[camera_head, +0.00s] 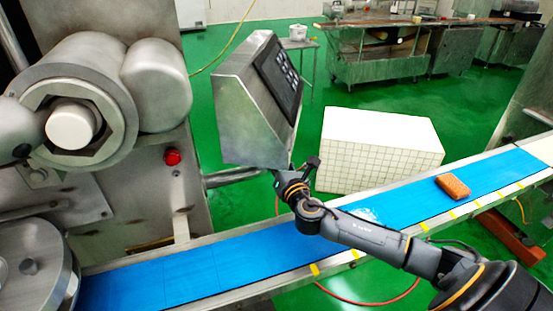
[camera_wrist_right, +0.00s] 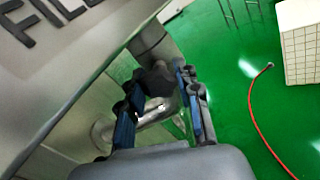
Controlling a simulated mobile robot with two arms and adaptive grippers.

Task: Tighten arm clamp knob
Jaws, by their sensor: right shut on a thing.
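My right gripper (camera_head: 308,168) is behind the lower right side of the grey control panel (camera_head: 245,100), near the panel's support arm (camera_head: 232,176). In the right wrist view, the gripper (camera_wrist_right: 158,100) has its two blue-padded fingers on either side of a dark grey knob-like part (camera_wrist_right: 158,80) by the metal support arm (camera_wrist_right: 105,130). The fingers are shut on this part, taken to be the clamp knob. Its outline is partly hidden by the fingers. In the head view the knob cannot be made out. My left gripper is not in view.
A blue conveyor belt (camera_head: 235,254) runs below my right arm, with an orange-brown block (camera_head: 453,187) on it. A white tiled box (camera_head: 380,150) stands behind. The machine body with a red button (camera_head: 172,157) is at left. A red hose (camera_wrist_right: 258,120) lies on the green floor.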

